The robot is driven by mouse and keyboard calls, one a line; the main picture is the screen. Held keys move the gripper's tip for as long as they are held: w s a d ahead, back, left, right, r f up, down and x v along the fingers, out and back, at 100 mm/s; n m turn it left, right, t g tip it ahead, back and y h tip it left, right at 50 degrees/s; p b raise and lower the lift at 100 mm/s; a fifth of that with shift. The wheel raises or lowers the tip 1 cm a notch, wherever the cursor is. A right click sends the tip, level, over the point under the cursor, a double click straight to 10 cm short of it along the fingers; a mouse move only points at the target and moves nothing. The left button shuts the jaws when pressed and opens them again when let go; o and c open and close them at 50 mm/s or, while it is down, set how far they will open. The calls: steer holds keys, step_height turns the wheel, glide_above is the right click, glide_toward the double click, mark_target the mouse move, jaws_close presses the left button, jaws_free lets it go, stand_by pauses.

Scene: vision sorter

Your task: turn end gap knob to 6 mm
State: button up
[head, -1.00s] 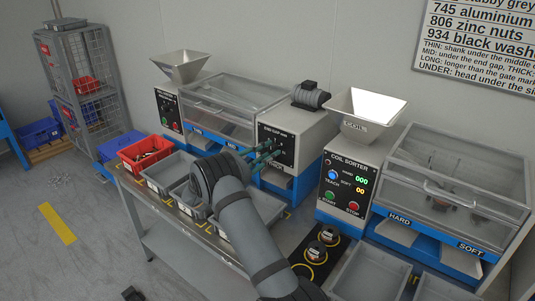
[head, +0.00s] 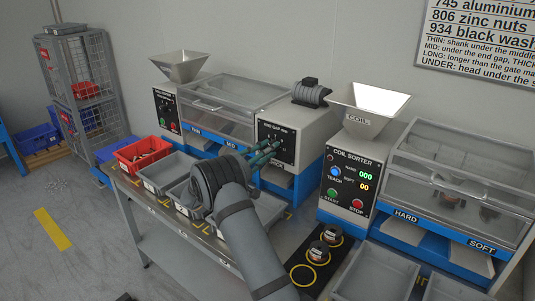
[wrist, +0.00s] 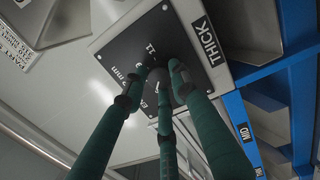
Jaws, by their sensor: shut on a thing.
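The end gap panel (head: 288,134) is a black plate on the grey box at the middle of the bench. In the wrist view the panel (wrist: 120,52) shows tilted, with "11", "mm" and part of other marks readable. My gripper (head: 276,146) reaches it with green fingers; in the wrist view the gripper (wrist: 158,76) is shut on the dark end gap knob (wrist: 160,80), fingertips around it. The fingers hide most of the knob, its pointer and several scale marks, so I cannot tell its setting.
A THICK label (wrist: 205,42) is beside the panel. Grey bins (head: 165,172) and a red bin (head: 143,154) stand on the bench left of my arm. The coil sorter (head: 350,180) stands close on the right. A motor (head: 311,93) sits on top of the box.

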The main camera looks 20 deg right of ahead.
steer(key=shift+s+f+n, duration=0.1)
steer(key=shift+n, duration=0.5)
steer(key=o, duration=1.2)
steer(key=shift+c, duration=0.2)
steer(key=shift+a, duration=0.1)
steer(key=v, duration=1.1)
steer(key=shift+s+a, duration=0.2)
steer(key=shift+a, duration=0.15)
steer(key=x, duration=1.2)
